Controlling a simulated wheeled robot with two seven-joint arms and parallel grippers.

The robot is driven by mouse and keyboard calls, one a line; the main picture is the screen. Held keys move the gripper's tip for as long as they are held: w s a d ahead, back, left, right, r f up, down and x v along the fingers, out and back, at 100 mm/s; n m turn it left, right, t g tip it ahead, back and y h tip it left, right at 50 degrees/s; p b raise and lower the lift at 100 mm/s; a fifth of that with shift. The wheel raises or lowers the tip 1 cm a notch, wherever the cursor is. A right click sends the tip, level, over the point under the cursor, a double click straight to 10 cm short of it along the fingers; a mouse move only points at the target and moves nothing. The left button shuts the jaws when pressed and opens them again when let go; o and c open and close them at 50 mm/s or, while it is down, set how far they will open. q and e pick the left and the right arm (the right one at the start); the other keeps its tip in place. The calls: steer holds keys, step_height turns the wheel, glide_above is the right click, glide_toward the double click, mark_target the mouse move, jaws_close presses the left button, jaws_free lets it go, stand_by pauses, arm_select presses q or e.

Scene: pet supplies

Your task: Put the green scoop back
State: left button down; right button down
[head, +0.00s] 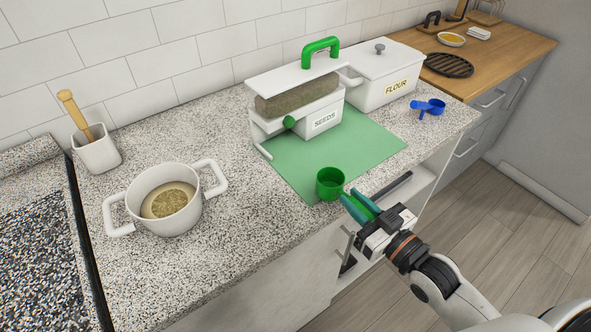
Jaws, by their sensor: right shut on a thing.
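The green scoop (329,185) is at the front of the green mat, its round cup upright and open at the top. My right gripper (357,206) comes from the lower right and is shut on the scoop's handle, which the fingers mostly hide. I cannot tell whether the cup touches the mat. The white SEEDS box (322,122) stands at the back of the green mat (370,143). Its white lid (290,78) with a green handle is raised above the seeds inside. A green knob sits at the box's front left. My left gripper is not in view.
The white FLOUR box (378,82) stands behind right, with a blue scoop (429,106) on the counter near it. A white pot (166,213) with two handles stands at left, and a white cup (98,153) holds a wooden tool. The mat's right part is clear.

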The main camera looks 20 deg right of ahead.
steer(key=shift+w+a, duration=0.1)
steer(key=shift+w, duration=0.25)
steer(key=p+x, duration=0.2)
steer(key=x, duration=1.1)
steer(key=shift+w+a, duration=0.15)
steer(key=shift+w, duration=0.15)
steer(key=x, duration=0.4)
steer(key=shift+r, duration=0.1)
steer(key=shift+s+f+p, duration=0.1)
steer(key=shift+f+p, duration=0.25)
steer(key=shift+f, duration=0.55)
steer(key=shift+s, duration=0.15)
